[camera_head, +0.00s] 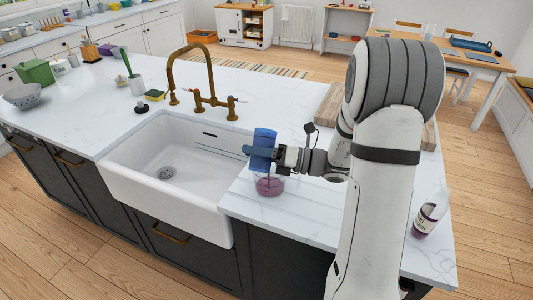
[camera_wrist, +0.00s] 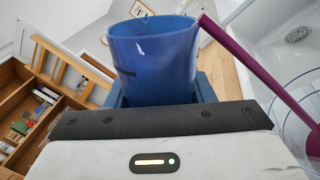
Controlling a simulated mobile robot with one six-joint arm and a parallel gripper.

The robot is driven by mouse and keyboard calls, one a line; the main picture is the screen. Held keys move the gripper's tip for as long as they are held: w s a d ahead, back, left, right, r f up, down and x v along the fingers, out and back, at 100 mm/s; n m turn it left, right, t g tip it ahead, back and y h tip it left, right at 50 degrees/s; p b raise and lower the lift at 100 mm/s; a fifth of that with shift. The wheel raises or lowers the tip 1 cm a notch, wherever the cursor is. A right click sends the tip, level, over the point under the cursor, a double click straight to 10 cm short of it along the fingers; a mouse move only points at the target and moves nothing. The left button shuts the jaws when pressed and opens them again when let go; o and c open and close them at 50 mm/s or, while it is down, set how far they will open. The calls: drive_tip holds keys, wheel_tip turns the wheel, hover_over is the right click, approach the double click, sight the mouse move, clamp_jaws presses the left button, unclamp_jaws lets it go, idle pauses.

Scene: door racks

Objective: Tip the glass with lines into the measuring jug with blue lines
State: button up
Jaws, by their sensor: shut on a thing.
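My gripper (camera_head: 277,156) is shut on a blue see-through glass (camera_head: 261,150) and holds it tilted above the counter, by the sink's right edge. In the wrist view the glass (camera_wrist: 155,55) fills the upper middle, with dark line marks on its side. A purple stream (camera_wrist: 250,65) runs from its rim to the clear measuring jug (camera_wrist: 288,125) at the right edge. In the head view the jug (camera_head: 270,186) stands on the counter just below the glass, with purple liquid in it.
A white sink (camera_head: 150,190) lies left of the jug, with a brass tap (camera_head: 208,100) behind it. A wooden board (camera_head: 326,106) lies behind my arm. A bottle with a purple label (camera_head: 427,217) stands at the counter's right end.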

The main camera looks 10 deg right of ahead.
drive_tip(key=shift+s+f+m+t+p, duration=0.15)
drive_tip(key=shift+f+m+t, duration=0.1)
drive_tip(key=shift+m, duration=0.65)
drive_tip(key=shift+w+f+m+t+p, duration=0.1)
drive_tip(key=shift+f+m+t+p, duration=0.1)
drive_tip(key=shift+m, duration=0.7)
idle(0.9)
drive_tip(key=shift+r+m+p, duration=0.55)
drive_tip(key=shift+m+p, duration=0.25)
drive_tip(key=shift+m, duration=0.2)
idle(0.7)
drive_tip(key=shift+w+d+r+m+t+p, duration=0.2)
drive_tip(key=shift+w+m+p, duration=0.25)
drive_tip(key=shift+p, duration=0.6)
drive_tip(key=shift+w+d+r+m+t+p, duration=0.15)
drive_tip(key=shift+w+r+m+p, duration=0.25)
drive_tip(key=shift+p, duration=0.65)
drive_tip(key=shift+w+d+f+m+h+p, duration=0.1)
drive_tip(key=shift+f+m+h+p, duration=0.15)
drive_tip(key=shift+m+p, duration=0.45)
drive_tip(key=shift+w+f+m+h+p, duration=0.1)
drive_tip(key=shift+f+m+h+p, duration=0.1)
drive_tip(key=shift+m+p, duration=0.45)
